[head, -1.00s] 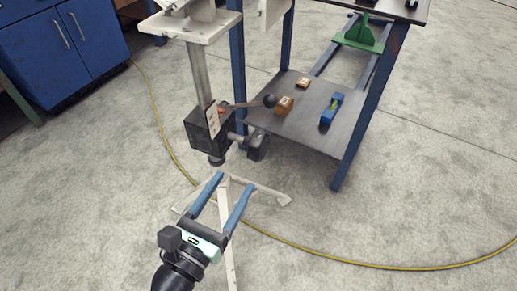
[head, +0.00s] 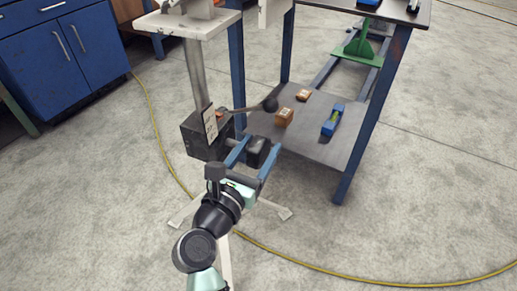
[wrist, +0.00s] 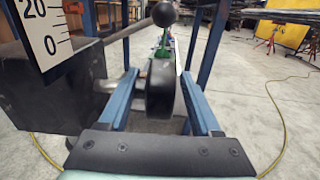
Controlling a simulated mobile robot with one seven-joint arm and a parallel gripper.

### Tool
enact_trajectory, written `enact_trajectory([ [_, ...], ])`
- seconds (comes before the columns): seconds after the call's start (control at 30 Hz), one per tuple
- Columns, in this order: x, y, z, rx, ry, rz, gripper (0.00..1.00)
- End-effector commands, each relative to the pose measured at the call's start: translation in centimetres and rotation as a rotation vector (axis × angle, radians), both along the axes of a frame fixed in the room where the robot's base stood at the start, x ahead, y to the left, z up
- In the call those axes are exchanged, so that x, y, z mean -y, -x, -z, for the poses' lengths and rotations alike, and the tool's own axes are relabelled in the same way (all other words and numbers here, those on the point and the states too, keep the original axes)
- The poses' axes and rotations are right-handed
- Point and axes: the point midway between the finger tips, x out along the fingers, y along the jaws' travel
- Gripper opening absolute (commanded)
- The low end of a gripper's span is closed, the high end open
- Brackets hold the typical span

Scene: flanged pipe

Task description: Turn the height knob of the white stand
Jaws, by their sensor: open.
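The white stand has a pale square top (head: 170,24) on a grey post, with a black block (head: 203,137) low on the post. A black height knob (head: 258,152) sticks out from the block's right side on a short shaft. In the wrist view the knob (wrist: 160,90) stands between the blue fingers. My gripper (head: 258,143) is open, with one finger on each side of the knob. A gap shows on both sides of it in the wrist view. The block's scale plate (wrist: 45,32) shows 0 and 20.
A lever with a black ball (head: 270,103) rises from the block, just beyond the knob. A table's lower shelf (head: 300,150) behind holds small boxes (head: 284,117) and a blue level (head: 332,120). A yellow hose (head: 345,279) crosses the floor.

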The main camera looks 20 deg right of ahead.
Motion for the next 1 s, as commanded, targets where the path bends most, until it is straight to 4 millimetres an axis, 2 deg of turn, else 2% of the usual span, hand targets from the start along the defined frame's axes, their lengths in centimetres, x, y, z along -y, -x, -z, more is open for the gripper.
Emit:
enact_trajectory([
  [0.07, 0.0, 0.01, -0.01, 0.0, 0.0, 0.0, 0.65],
  [0.43, -0.03, 0.04, 0.01, -0.001, 0.001, 0.0, 0.0],
  [1.0, 0.03, -0.1, -0.79, -0.072, -0.073, -0.001, 0.0],
])
